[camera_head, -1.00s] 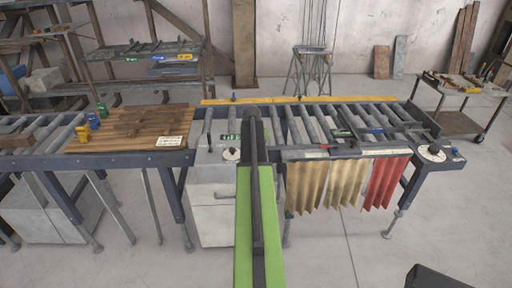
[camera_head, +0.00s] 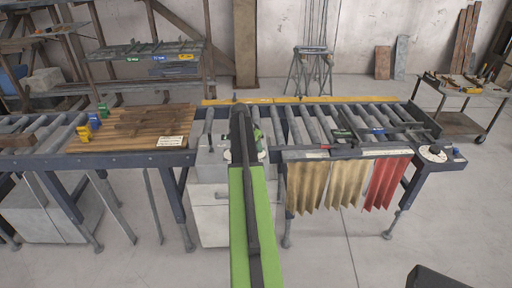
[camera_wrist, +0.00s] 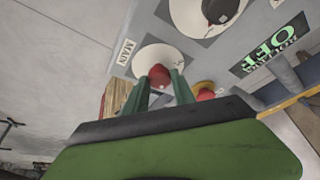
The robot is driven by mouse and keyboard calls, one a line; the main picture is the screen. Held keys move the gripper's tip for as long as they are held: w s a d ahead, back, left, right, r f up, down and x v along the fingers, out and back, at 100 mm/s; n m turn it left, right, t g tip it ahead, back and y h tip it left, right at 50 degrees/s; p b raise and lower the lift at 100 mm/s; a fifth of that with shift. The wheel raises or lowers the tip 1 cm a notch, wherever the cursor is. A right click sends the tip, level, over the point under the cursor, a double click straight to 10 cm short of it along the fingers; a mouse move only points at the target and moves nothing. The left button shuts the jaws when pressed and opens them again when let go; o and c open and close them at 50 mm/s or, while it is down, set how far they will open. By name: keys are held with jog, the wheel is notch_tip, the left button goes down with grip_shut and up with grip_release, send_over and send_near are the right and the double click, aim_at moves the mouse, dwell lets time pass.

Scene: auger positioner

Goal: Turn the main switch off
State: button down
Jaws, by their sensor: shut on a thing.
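In the wrist view, the main switch is a red knob (camera_wrist: 159,77) on a white round dial (camera_wrist: 152,57), beside a plate reading MAIN (camera_wrist: 126,52). My gripper (camera_wrist: 160,74) has its two green fingers on either side of the red knob, shut on it. The fingers hide part of the dial, and I cannot tell the knob's setting.
A display reading ROLLERS OFF (camera_wrist: 275,45) is right of the dial. A second red knob with a yellow base (camera_wrist: 205,94) sits close to the right finger. A black knob (camera_wrist: 218,8) is above. Roller conveyor (camera_head: 310,125) and hanging curtains (camera_head: 345,183) are right of my arm.

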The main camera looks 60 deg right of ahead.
dwell(0.3)
jog(key=c, duration=1.1)
grip_release()
jog(key=p+v, duration=1.6)
jog(key=v, duration=0.1)
jog(key=shift+a+r, duration=0.1)
jog(key=shift+r, duration=0.1)
